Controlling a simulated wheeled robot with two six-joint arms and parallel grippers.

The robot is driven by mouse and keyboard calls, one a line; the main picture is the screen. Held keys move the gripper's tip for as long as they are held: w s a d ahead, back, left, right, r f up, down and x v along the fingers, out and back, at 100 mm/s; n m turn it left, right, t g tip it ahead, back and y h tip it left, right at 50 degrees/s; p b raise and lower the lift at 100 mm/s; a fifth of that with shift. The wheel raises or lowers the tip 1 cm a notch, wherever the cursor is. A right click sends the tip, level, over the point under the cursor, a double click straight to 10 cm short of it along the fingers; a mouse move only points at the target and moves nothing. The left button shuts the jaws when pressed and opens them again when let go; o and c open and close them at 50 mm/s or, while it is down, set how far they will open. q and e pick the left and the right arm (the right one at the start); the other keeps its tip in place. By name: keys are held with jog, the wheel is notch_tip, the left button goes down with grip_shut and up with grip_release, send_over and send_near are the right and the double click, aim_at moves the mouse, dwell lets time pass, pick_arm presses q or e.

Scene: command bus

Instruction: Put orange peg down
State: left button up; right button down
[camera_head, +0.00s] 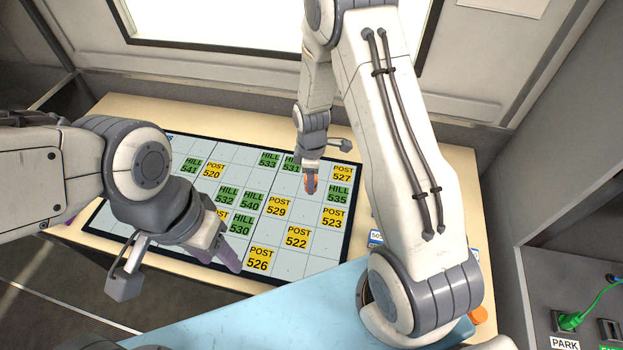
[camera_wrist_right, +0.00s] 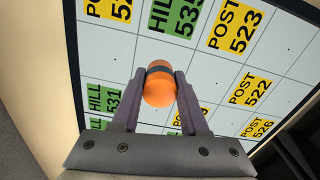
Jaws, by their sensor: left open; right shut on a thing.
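The orange peg (camera_wrist_right: 159,91) has a dark band and sits between the fingertips of my right gripper (camera_wrist_right: 157,80) in the right wrist view. In the head view, my right gripper (camera_head: 311,177) holds the orange peg (camera_head: 310,185) over the gridded board (camera_head: 290,264), near the HILL 531 and HILL 535 labels. I cannot tell whether the peg touches the board. My left gripper (camera_head: 180,262) is open and empty over the front left part of the board, and its arm hides some cells.
Green HILL and yellow POST labels fill several board cells; others are bare. The board lies on a pale wooden table (camera_head: 460,170). Another orange object (camera_head: 478,315) is at the right, partly hidden by my arm. A panel with a green plug (camera_head: 570,321) stands at the far right.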

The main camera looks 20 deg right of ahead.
jog(key=shift+f, duration=0.2)
jog(key=shift+c, duration=2.1)
grip_release()
jog(key=shift+r, duration=0.1)
notch_tip(320, 180, up, 12)
jog(key=shift+f+b, duration=0.15)
jog(key=shift+b, duration=0.45)
jog(key=s+a+r+m, duration=0.2)
jog(key=s+a+r, duration=0.55)
jog(key=a, duration=0.25)
jog(key=s+a+r+m, duration=0.1)
jog(key=s+a+m, duration=0.1)
jog(key=s, duration=0.6)
jog(key=s+a+r+m+y, duration=0.1)
jog(key=s+a, duration=0.1)
jog(key=s, duration=0.6)
jog(key=shift+s+r+m, duration=0.15)
jog(key=shift+r+m, duration=0.05)
jog(key=shift+m, duration=0.2)
